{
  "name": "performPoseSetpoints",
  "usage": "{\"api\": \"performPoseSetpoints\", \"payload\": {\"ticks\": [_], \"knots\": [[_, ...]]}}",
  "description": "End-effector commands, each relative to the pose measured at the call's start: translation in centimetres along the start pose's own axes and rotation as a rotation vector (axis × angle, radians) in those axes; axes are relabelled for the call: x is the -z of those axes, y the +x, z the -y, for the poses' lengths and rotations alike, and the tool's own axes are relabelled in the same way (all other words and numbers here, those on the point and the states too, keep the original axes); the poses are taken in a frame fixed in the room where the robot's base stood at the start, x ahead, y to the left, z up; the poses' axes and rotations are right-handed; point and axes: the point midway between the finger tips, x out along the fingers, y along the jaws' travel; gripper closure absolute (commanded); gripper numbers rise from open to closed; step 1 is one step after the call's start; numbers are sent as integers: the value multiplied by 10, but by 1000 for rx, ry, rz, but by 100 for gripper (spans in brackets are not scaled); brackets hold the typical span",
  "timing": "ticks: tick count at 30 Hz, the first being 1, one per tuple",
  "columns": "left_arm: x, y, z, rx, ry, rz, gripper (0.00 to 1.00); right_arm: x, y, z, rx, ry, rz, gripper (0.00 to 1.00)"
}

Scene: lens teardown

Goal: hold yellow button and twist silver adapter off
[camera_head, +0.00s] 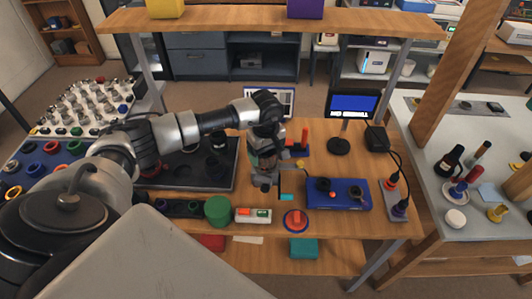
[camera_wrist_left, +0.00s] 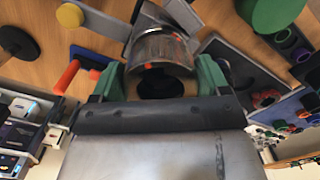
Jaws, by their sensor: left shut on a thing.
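My left gripper (camera_head: 264,168) is over the middle of the wooden workbench, pointing down. In the left wrist view its green fingers (camera_wrist_left: 160,75) are shut on a silver cylinder (camera_wrist_left: 160,48), which looks like the silver adapter. The cylinder has a dark opening facing the camera, and reddish reflections. The grip partly hides it in the head view. A round yellow piece (camera_wrist_left: 70,15), possibly the yellow button, is apart from the fingers at the upper left of the left wrist view. A small yellow spot (camera_head: 300,163) shows right of the gripper in the head view. My right gripper is not visible.
A green cylinder (camera_head: 218,210), a red knob on a blue base (camera_head: 295,220) and a blue box (camera_head: 346,195) stand along the bench front. A dark tray (camera_head: 190,180) lies left of the gripper. A small screen (camera_head: 353,105) stands behind. Little bench is clear.

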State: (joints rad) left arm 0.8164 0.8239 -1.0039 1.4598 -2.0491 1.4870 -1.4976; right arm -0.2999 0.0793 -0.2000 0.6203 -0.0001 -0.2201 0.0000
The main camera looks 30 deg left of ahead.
Motion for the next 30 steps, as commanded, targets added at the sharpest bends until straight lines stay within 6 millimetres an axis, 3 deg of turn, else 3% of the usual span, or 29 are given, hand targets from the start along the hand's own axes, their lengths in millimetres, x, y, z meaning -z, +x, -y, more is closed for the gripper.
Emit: {"api": "performPoseSetpoints", "payload": {"ticks": [17,30], "knots": [[0,-6,0,-1,0,0,50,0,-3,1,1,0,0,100],[0,-29,0,-1,0,0,50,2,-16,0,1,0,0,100]]}}
